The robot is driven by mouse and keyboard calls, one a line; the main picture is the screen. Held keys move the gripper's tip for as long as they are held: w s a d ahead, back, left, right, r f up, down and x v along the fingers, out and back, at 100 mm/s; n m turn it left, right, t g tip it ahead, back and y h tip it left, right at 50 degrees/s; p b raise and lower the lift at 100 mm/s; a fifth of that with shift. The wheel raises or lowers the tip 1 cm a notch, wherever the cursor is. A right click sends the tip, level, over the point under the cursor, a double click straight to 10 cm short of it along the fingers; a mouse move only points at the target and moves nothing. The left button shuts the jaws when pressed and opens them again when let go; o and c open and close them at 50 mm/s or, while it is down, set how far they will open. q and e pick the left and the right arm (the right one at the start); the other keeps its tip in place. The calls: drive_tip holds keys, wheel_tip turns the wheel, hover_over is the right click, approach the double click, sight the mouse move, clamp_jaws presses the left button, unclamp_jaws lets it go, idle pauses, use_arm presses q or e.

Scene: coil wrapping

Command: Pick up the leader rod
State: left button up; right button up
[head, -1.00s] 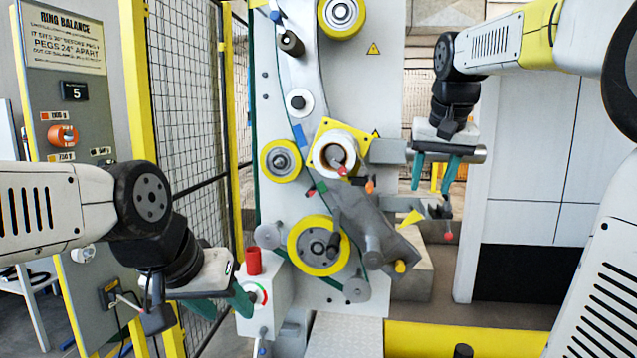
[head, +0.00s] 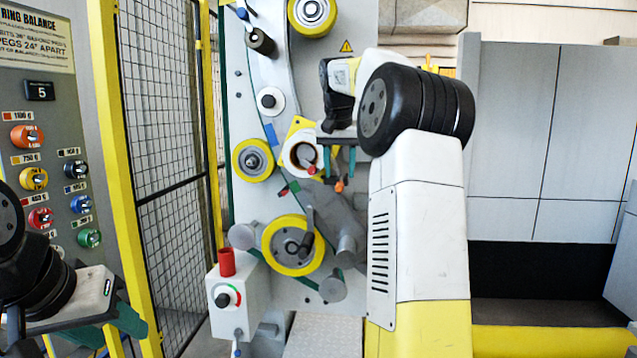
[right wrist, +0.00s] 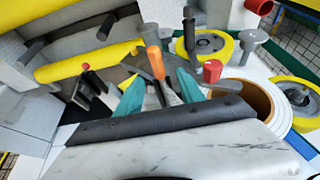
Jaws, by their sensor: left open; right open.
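An orange-tipped rod (head: 339,185) sits on the machine front, just right of the coil core (head: 292,158). A red-tipped rod (head: 311,169) stands at the core. I cannot tell for sure which is the leader rod. My right gripper (head: 339,172) is open by the orange-tipped rod. In the right wrist view the orange tip (right wrist: 156,62) shows between the teal fingers (right wrist: 160,82), its lower end partly hidden; contact is not clear. The red tip (right wrist: 211,71) is right of the fingers. My left gripper (head: 122,335) is open and empty at lower left.
Yellow-rimmed wheels (head: 292,246) and grey pegs stand out from the machine panel. A control box (head: 232,300) with a red cylinder is below. A peg board (head: 52,130) and mesh fence (head: 165,130) are at left. A yellow bar (right wrist: 90,62) shows in the right wrist view.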

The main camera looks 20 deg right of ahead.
sight(340, 182)
drive_tip(key=x, duration=0.3)
drive_tip(key=shift+f, duration=0.15)
drive_tip(key=shift+c, duration=0.5)
clamp_jaws()
